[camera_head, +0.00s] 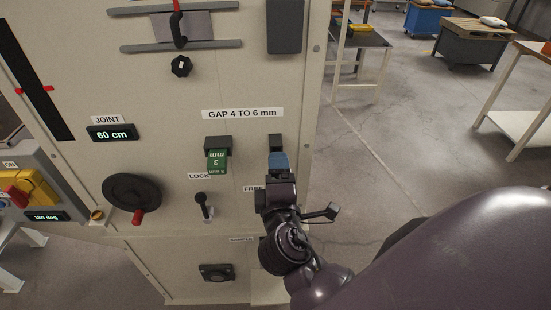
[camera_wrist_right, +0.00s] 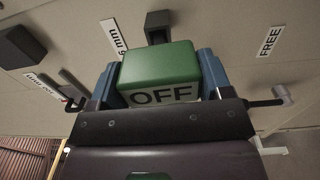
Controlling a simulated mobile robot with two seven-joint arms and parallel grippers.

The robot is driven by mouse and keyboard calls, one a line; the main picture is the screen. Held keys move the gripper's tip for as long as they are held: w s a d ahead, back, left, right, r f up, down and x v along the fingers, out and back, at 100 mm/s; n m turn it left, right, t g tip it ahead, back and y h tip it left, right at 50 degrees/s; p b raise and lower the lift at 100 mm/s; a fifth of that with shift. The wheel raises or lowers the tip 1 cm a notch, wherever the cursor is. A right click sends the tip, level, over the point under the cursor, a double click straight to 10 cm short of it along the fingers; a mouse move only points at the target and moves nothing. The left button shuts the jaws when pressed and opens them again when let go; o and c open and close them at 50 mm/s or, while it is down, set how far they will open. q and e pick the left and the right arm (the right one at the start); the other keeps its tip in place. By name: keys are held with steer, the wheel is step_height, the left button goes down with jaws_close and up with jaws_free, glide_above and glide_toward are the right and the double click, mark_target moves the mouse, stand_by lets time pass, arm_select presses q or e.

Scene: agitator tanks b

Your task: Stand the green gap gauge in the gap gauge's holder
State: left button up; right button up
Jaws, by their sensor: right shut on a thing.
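A green block marked "3 mm" (camera_head: 217,161), its text upside down, sits directly below a black holder (camera_head: 217,142) on the cream panel. My right gripper (camera_head: 278,161) is to the right of that block, with its blue finger just under a second black holder (camera_head: 275,140). In the right wrist view, my right gripper (camera_wrist_right: 160,85) is shut on a green block marked "OFF" (camera_wrist_right: 160,66). The head view hides this held block behind the finger. I cannot tell whether it is the gap gauge. The left gripper is not in view.
The panel carries a black handwheel (camera_head: 131,192), a lever (camera_head: 205,207) between the LOCK and FREE labels, and a black knob (camera_head: 181,66). In the right wrist view a black block (camera_wrist_right: 158,26) lies beyond the held block. Open floor (camera_head: 390,130) lies right of the panel.

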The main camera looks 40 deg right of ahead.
steer(key=v, duration=0.3)
steer(key=shift+r+b, duration=0.1)
steer(key=shift+b, duration=0.2)
steer(key=shift+a, duration=0.1)
